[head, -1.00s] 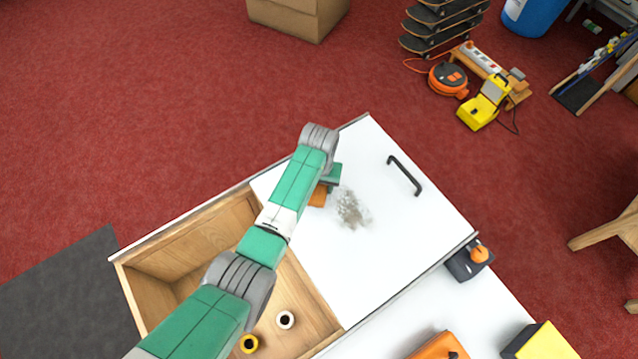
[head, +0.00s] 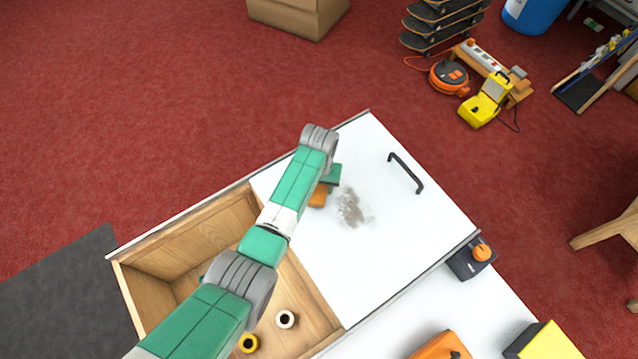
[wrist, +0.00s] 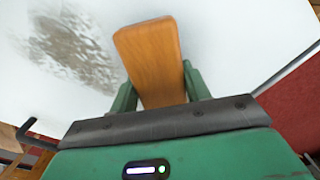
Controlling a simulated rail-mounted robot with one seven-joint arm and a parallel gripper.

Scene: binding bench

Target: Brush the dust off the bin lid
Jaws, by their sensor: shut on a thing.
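The bin lid (head: 390,250) is a white sliding panel covering the right part of a wooden bin (head: 190,245). A grey-brown dust patch (head: 351,208) lies on the lid and also shows at the upper left in the wrist view (wrist: 72,50). My gripper (wrist: 160,92) is shut on a wooden brush (wrist: 150,55), with a green finger on each side. In the head view the orange-brown brush (head: 318,196) is mostly hidden behind my arm, just left of the dust. Its bristles are hidden, so I cannot tell whether it touches the lid.
A black handle (head: 406,173) stands up from the lid's far right part. A dark box with an orange knob (head: 471,256) sits by the lid's right corner.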

